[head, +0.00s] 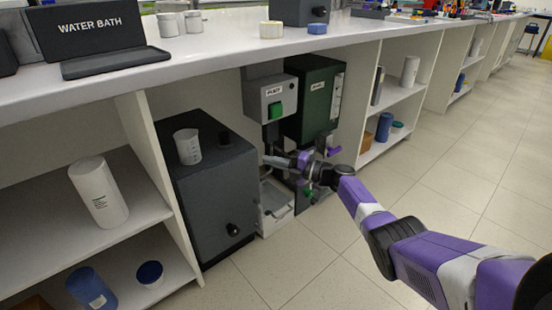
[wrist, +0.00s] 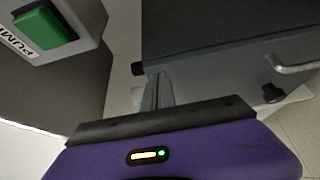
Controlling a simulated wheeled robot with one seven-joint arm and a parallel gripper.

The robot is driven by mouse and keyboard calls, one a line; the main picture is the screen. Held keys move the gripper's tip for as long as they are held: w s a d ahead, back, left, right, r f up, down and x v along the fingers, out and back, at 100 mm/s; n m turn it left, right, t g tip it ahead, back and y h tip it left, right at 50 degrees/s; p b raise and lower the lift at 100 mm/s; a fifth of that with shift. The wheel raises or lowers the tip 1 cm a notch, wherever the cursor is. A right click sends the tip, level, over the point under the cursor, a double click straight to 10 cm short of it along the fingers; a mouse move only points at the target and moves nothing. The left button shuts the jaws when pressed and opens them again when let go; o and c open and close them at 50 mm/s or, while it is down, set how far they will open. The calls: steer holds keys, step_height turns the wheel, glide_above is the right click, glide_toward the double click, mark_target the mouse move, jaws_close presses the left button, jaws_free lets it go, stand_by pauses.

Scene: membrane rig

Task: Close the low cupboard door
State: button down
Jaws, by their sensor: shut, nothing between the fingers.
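A dark grey cabinet-like box (head: 218,210) stands under the bench in the head view, with black knobs on it. I cannot tell for sure which panel is the low cupboard door, or how far it stands open. My gripper (head: 268,160) is shut and empty, reaching left beside the upper right of this box, in front of the pump units. In the wrist view my gripper (wrist: 156,88) is shut below a dark panel (wrist: 220,30). A grey bar handle (wrist: 292,68) shows to its right. Whether the fingers touch anything is unclear.
A grey pump box (head: 272,98) with a green button and a dark green unit (head: 316,95) are behind my gripper. A beaker (head: 187,147) stands on the dark box. Open shelves flank the bay. The tiled floor (head: 430,180) at right is clear.

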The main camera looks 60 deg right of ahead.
steer(key=s+d+b, duration=0.4)
steer(key=s+d, duration=0.2)
steer(key=d, duration=0.2)
steer(key=shift+d+b, duration=0.3)
steer(key=shift+d, duration=0.05)
steer(key=shift+f, duration=0.1)
